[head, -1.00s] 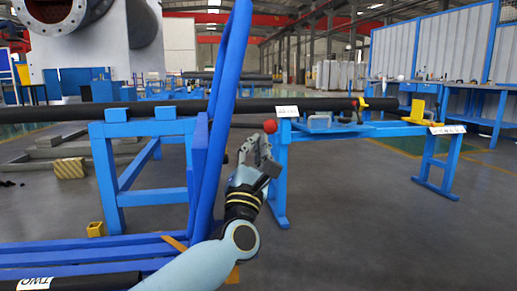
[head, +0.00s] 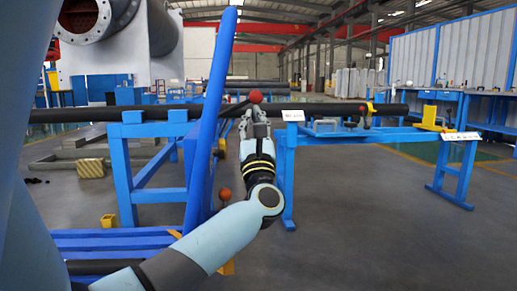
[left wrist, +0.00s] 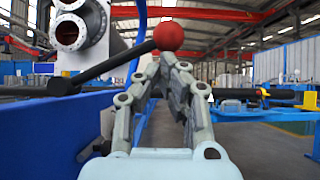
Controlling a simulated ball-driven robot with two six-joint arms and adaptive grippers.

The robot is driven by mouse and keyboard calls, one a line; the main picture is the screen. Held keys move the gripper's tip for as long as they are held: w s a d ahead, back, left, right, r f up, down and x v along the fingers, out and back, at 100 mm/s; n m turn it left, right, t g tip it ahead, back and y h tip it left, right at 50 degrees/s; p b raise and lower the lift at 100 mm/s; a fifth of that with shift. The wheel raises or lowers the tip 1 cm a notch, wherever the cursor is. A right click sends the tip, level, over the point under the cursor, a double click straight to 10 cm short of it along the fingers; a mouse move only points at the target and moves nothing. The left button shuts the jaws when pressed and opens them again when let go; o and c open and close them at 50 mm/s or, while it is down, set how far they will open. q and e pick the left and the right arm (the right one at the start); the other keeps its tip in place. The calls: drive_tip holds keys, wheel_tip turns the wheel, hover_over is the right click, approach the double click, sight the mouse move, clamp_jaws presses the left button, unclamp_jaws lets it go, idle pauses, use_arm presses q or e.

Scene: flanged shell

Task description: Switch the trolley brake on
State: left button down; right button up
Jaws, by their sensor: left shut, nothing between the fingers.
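A brake lever with a red ball knob (head: 255,96) sticks out to the right from the blue trolley frame (head: 206,130). In the left wrist view the black lever (left wrist: 115,66) slopes up to the right to its red knob (left wrist: 168,36). My left gripper (head: 255,112) points upward just below the knob. In the left wrist view its fingers (left wrist: 168,60) are closed together, empty, with the tips right under the ball; I cannot tell whether they touch it. My right gripper is not in view.
A long black pipe (head: 345,108) lies across blue stands behind the lever. A blue workbench (head: 400,133) with small tools and a yellow block stands at the right. Grey floor (head: 350,220) is open at the right front.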

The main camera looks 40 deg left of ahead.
use_arm(q)
wheel_tip(320, 180, up, 6)
drive_tip(key=s+a+n+g+y, duration=0.1)
drive_tip(key=s+n+g+y, duration=0.1)
drive_tip(key=n+g, duration=0.9)
drive_tip(key=shift+a+r+n+y, duration=0.15)
drive_tip(key=shift+a+n+y, duration=0.45)
drive_tip(key=shift+n, duration=1.3)
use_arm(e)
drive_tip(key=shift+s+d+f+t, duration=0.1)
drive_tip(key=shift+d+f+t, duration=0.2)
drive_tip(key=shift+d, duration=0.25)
use_arm(q)
drive_tip(key=shift+d, duration=0.2)
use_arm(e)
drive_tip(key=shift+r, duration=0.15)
use_arm(q)
drive_tip(key=v, duration=1.2)
drive_tip(key=shift+w+f, duration=0.15)
drive_tip(key=shift+f, duration=0.1)
